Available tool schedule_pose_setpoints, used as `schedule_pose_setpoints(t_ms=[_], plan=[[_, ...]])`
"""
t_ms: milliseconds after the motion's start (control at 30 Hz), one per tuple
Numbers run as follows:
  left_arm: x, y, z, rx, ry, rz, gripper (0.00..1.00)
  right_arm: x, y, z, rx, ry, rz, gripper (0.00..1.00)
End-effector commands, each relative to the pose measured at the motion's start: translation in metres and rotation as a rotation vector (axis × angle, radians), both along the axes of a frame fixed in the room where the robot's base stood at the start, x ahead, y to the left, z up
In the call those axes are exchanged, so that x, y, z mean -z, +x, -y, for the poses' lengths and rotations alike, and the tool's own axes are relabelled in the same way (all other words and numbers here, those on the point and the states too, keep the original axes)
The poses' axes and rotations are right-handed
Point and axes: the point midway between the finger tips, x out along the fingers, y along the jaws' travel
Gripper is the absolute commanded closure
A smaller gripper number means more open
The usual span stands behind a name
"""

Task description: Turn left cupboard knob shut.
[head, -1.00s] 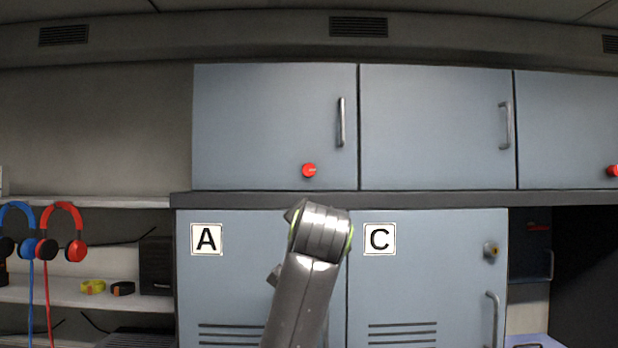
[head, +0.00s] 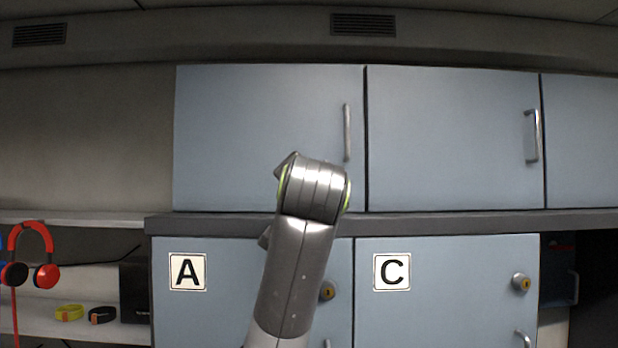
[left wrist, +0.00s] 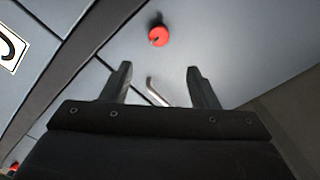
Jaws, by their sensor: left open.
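The red knob (left wrist: 158,35) of the left upper cupboard shows in the left wrist view, on the blue-grey door. In the head view my arm covers the place of the knob on the left upper cupboard door (head: 240,120). My left gripper (left wrist: 158,75) is open and empty. Its two fingertips point toward the door, and the knob appears beyond the gap between them, apart from both. The gripper itself is hidden behind my arm in the head view. My right gripper is in neither view.
A metal door handle (head: 347,132) is close to the knob; it also shows between the fingers in the left wrist view (left wrist: 155,92). A dark ledge (head: 420,223) runs below the upper doors. Lower doors carry signs A (head: 188,272) and C (head: 392,271). Red headphones (head: 45,272) hang at left.

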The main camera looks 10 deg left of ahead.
Motion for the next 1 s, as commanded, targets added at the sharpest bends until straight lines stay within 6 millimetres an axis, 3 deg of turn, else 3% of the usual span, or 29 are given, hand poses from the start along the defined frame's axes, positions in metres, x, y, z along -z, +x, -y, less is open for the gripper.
schedule_pose_setpoints(t_ms=[33, 167, 367, 500, 700, 1000], plan=[[-0.004, 0.012, -0.004, -0.004, 0.002, -0.007, 0.46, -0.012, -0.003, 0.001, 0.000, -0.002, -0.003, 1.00], [-0.004, 0.036, -0.010, -0.003, 0.002, -0.006, 0.46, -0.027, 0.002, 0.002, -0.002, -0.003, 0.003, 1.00], [-0.005, 0.072, -0.019, -0.003, 0.001, -0.005, 0.46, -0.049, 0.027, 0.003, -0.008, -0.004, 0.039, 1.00], [-0.004, 0.092, -0.024, -0.001, 0.001, -0.005, 0.46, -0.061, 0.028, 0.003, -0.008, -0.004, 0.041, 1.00], [-0.002, 0.109, -0.028, -0.001, 0.000, -0.002, 0.46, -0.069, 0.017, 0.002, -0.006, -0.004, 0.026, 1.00], [0.000, 0.113, -0.029, 0.001, 0.000, -0.001, 0.46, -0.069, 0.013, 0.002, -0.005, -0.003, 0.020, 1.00]])
